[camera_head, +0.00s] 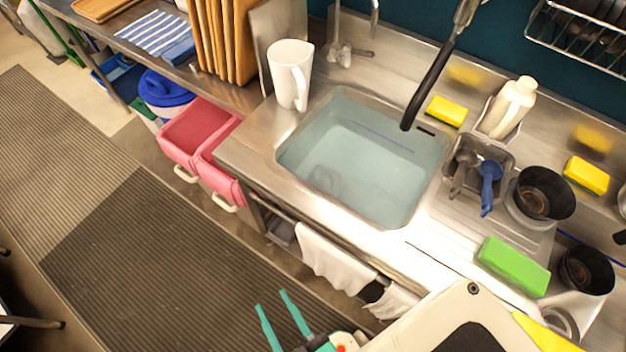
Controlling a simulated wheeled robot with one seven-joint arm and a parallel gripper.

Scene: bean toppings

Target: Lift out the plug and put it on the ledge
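The sink (375,215) is filled with pale blue water. A dim grey round shape, seemingly the plug (323,181), shows blurred under the water at the left front of the basin. I cannot make out its details or whether it is seated in the drain. The steel ledge (400,75) runs behind the basin. My gripper (269,298) has two teal fingers that stand apart, open and empty. It is at the bottom of the view, over the floor in front of the counter, well away from the sink.
A black spray hose (428,85) hangs over the basin's back edge. A white pitcher (291,75) stands at its left, a yellow sponge (446,111) behind it. Right are a utensil holder (472,160), black bowls (543,193) and a green sponge (513,266). White towels (335,262) hang in front.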

